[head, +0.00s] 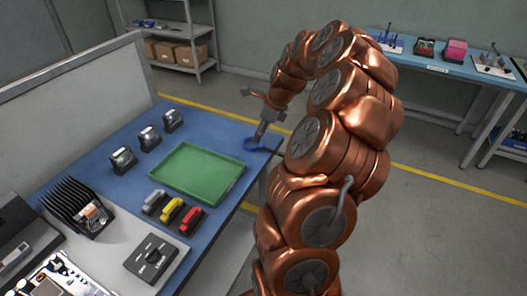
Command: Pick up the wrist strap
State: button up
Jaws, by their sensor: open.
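The wrist strap appears to be the small dark blue loop (252,146) on the blue table (110,188), near its far right corner. My gripper (260,137) reaches down from my copper arm, right at the loop. Its jaws are open, but the fingertips are small and partly overlap the loop. I cannot tell whether they touch it or whether part of it lies between them.
A green tray (198,172) lies empty left of my gripper. Several dark-and-silver devices stand behind it; grey, yellow (171,210) and red (191,219) items lie in front. A black rack (75,207) and grey panel (70,95) are left. Another workbench (450,70) stands behind.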

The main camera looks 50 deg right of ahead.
aim_at(263, 146)
jog(key=d, duration=0.1)
jog(key=d+f+m, duration=0.2)
jog(key=shift+s+d, duration=0.2)
jog(key=shift+s, duration=0.2)
jog(key=shift+d+p+x, duration=0.15)
jog(key=shift+p+x, duration=0.15)
jog(key=shift+x, duration=0.9)
jog(key=shift+d+p+x, duration=0.2)
jog(key=shift+p+x, duration=0.05)
jog(key=shift+x, duration=1)
jog(key=shift+d+p+x, duration=0.15)
jog(key=shift+p+x, duration=0.15)
jog(key=shift+x, duration=0.9)
jog(key=shift+f, duration=0.1)
grip_shut()
